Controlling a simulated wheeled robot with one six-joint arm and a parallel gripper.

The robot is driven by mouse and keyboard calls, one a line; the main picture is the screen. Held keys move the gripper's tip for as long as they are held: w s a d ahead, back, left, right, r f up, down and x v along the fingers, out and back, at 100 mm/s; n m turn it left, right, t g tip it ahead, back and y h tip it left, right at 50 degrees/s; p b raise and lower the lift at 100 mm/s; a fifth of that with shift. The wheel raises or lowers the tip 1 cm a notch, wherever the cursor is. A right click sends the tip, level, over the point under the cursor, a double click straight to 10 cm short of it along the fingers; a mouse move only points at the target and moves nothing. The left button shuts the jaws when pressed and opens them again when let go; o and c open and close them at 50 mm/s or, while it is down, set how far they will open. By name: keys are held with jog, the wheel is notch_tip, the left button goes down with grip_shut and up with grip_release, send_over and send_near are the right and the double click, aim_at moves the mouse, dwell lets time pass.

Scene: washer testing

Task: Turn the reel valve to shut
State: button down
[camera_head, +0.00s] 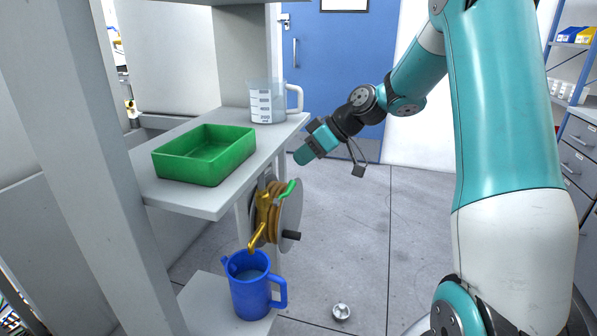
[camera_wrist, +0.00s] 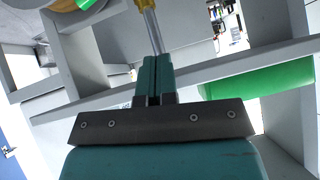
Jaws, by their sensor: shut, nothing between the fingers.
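The reel (camera_head: 290,215) hangs under the shelf, with a grey disc and yellow hose. A brass valve (camera_head: 262,215) with a downward spout sits at its front. Its green handle (camera_head: 286,191) slants up to the right. In the wrist view, the reel's edge (camera_wrist: 50,3) and a bit of the green handle (camera_wrist: 87,3) show at the top left, mostly cut off. My gripper (camera_head: 303,156) is above and slightly right of the handle, apart from it, beside the shelf's edge. In the wrist view its teal fingers (camera_wrist: 152,72) are together and empty.
A blue jug (camera_head: 250,290) stands under the spout on a lower shelf. A green bin (camera_head: 205,160) and a measuring jug (camera_head: 266,103) stand on the upper shelf (camera_head: 215,204). A small metal object (camera_head: 341,311) lies on the floor. Right of the reel is clear.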

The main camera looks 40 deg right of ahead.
aim_at(286, 192)
jog(key=w+d+n+t, duration=0.1)
jog(key=d+t, duration=0.1)
jog(key=d, duration=0.8)
jog(key=s+d+f+x, duration=0.1)
jog(key=f+x, duration=0.1)
jog(key=x, duration=1.1)
jog(key=shift+s+f, duration=0.1)
jog(key=shift+f, duration=0.1)
jog(key=shift+w+d+f+m+y+b, duration=0.15)
jog(key=shift+d+f+y+b, duration=0.1)
jog(key=shift+f, duration=0.15)
jog(key=shift+w+d+f+m+y+b, duration=0.15)
jog(key=shift+f+y, duration=0.1)
jog(key=shift+f, duration=0.2)
